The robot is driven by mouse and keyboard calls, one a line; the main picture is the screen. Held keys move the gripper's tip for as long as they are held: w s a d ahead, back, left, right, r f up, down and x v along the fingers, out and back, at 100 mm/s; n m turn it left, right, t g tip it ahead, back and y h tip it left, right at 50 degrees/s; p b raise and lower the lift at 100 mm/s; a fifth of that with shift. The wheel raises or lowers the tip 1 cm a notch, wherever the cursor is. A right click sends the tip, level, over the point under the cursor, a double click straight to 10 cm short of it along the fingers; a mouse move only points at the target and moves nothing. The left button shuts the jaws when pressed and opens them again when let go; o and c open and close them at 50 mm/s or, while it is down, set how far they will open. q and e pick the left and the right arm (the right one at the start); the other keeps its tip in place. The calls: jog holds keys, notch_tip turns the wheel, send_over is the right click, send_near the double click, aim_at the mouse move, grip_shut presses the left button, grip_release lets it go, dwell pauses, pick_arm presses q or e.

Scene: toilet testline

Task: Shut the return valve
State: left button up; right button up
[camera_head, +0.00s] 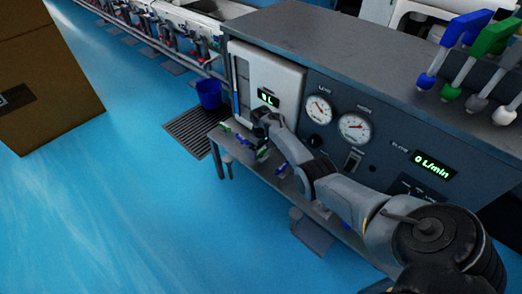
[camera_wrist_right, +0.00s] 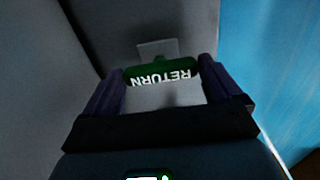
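The return valve shows in the right wrist view as a green handle (camera_wrist_right: 162,72) with white RETURN lettering, upside down there. It lies across the space between the fingertips of my right gripper (camera_wrist_right: 162,85). The fingers stand wide apart, one beside each end of the handle; I cannot tell whether they touch it. In the head view my right gripper (camera_head: 258,146) reaches down to the small valves at the front of the grey bench, and its fingers are hard to make out. My left gripper is in neither view.
The test bench has gauges (camera_head: 355,127) and a flow display (camera_head: 434,164) reading 0 L/min. Coloured levers (camera_head: 489,40) stand on its right. A blue bucket (camera_head: 209,93) is beside the bench, a cardboard box (camera_head: 45,75) at left. The blue floor between is clear.

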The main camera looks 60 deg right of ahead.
jog(key=c, duration=0.6)
jog(key=shift+o, duration=0.2)
